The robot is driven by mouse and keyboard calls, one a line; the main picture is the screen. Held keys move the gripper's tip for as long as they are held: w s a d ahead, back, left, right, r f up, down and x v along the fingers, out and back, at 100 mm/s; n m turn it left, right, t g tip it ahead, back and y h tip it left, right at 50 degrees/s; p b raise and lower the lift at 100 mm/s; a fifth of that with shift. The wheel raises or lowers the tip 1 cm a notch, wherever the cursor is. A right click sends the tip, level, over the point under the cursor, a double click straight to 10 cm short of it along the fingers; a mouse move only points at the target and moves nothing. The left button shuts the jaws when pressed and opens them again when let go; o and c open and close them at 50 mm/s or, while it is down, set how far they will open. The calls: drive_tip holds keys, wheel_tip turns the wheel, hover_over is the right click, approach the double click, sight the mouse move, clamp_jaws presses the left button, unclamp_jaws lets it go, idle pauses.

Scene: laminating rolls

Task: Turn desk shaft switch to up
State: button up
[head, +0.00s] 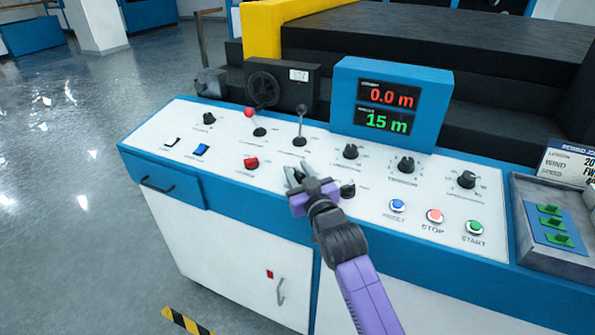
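The white-topped control desk (330,185) carries several switches, but their labels are too small to read, so I cannot tell which is the shaft switch. On its left part are a black rocker switch (171,143), a blue rocker switch (201,149) and a red switch (251,163). Behind them stand a red-tipped lever (254,122) and a black lever (300,128). My gripper (298,170) is over the middle of the desk, right of the red switch and in front of the black lever. Its fingers look apart, with nothing seen between them. A black knob (347,190) sits close to its right.
Several black knobs (405,165) and blue, red and green push buttons (435,216) are on the right. A blue display box (392,66) reads 0.0 m and 15 m. A grey tray (520,215) with green pieces adjoins the right end. Open floor lies left.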

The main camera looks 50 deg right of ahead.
clamp_jaws()
